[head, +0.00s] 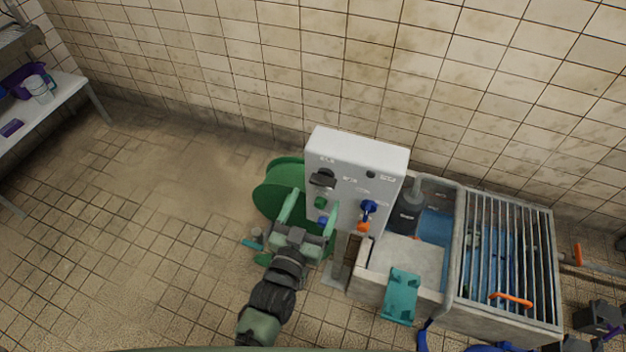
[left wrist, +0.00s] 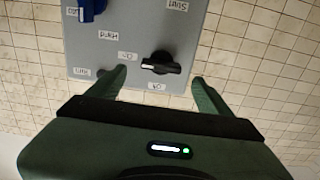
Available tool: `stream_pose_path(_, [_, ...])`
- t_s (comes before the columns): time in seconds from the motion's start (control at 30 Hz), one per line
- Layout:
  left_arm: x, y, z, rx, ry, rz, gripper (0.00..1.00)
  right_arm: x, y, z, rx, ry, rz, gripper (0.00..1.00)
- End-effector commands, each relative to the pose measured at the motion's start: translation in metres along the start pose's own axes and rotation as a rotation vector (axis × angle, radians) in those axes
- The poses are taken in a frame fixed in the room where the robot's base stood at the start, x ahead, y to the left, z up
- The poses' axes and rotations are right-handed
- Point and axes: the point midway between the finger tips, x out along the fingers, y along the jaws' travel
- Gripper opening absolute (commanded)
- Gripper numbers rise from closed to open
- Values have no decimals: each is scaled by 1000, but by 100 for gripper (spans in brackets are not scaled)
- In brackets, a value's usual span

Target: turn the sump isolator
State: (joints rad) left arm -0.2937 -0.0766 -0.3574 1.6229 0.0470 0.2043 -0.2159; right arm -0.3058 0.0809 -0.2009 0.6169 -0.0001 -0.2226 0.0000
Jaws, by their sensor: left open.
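A pale grey control panel (head: 357,172) stands against the tiled wall. It carries a black rotary knob (head: 322,178) at its upper left and a blue rotary knob (head: 368,208) at its right. My left gripper (head: 312,208) is open in front of the panel's left side. In the left wrist view, the black knob (left wrist: 160,64) shows between and just beyond the open fingertips (left wrist: 160,78), with no clear contact. The blue knob (left wrist: 90,8) is at the top edge there. My right gripper is not visible.
A green round reel or wheel (head: 276,190) stands left of the panel. A concrete basin with a metal grating (head: 510,255) is at the right, with a teal object (head: 401,295) at its front. The floor (head: 130,230) at left is clear.

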Motion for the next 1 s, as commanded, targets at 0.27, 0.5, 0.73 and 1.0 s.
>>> stream_pose_path(0.27, [43, -1, 0, 1, 0, -1, 80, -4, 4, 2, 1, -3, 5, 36])
stream_pose_path(0.5, [54, 0, 1, 1, -2, 0, 80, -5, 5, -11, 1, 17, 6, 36])
stream_pose_path(0.73, [54, 0, 1, 1, -3, 0, 66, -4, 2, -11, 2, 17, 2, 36])
stream_pose_path(1.0, [54, -1, 1, 0, -3, 0, 18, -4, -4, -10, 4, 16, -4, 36])
